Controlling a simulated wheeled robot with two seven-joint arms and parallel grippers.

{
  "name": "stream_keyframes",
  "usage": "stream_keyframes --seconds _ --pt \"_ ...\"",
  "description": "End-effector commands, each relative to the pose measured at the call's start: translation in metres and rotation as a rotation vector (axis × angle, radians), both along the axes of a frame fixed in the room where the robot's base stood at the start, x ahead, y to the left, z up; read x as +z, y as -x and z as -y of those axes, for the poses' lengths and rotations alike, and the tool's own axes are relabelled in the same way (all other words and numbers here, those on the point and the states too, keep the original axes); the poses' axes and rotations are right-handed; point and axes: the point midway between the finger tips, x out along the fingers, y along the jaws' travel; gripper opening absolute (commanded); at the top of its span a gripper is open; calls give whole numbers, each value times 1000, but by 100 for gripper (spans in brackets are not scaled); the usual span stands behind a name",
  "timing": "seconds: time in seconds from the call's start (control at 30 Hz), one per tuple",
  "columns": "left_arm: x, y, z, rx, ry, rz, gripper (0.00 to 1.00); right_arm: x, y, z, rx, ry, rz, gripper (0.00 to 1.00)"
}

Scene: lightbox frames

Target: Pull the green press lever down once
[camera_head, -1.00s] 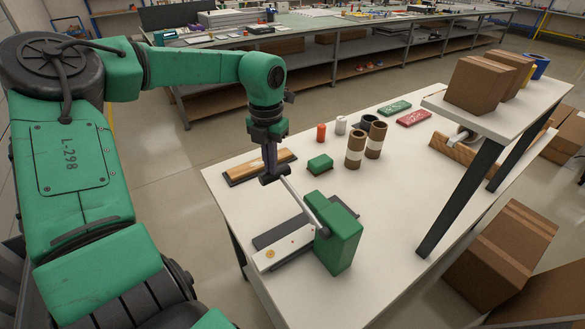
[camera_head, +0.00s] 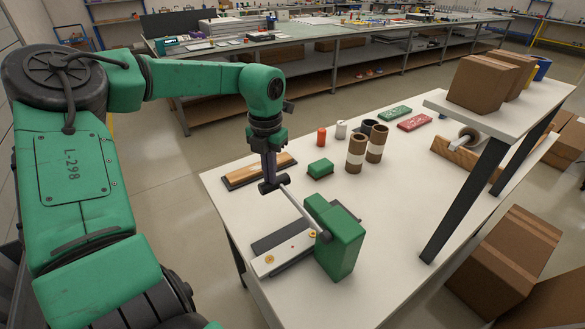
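The green press (camera_head: 336,240) stands on the near part of the white table, with a flat pale base plate (camera_head: 285,253) to its left. Its metal lever (camera_head: 302,210) slants from a pivot on the press up and left to a dark crosswise handle (camera_head: 267,188). My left gripper (camera_head: 270,178) points straight down and its tips meet the handle. The fingers are dark and small here, so I cannot tell whether they close around the handle or only rest on it. My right gripper is out of view.
A wooden block on a dark base (camera_head: 259,170), a small green box (camera_head: 320,168) and two brown tubes (camera_head: 356,154) stand behind the press. A raised shelf (camera_head: 505,110) with cardboard boxes is at right. The white tabletop (camera_head: 400,200) is clear right of the press.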

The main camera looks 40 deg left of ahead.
Motion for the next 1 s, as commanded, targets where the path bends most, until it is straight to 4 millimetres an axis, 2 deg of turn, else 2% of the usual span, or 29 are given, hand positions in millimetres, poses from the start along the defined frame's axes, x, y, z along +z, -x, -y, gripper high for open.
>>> stream_keyframes --seconds 0.1,1.0 --pt "19 1 3 -2 1 -1 0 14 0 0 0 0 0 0" --pt "130 6 21 -1 -1 1 0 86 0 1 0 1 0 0"
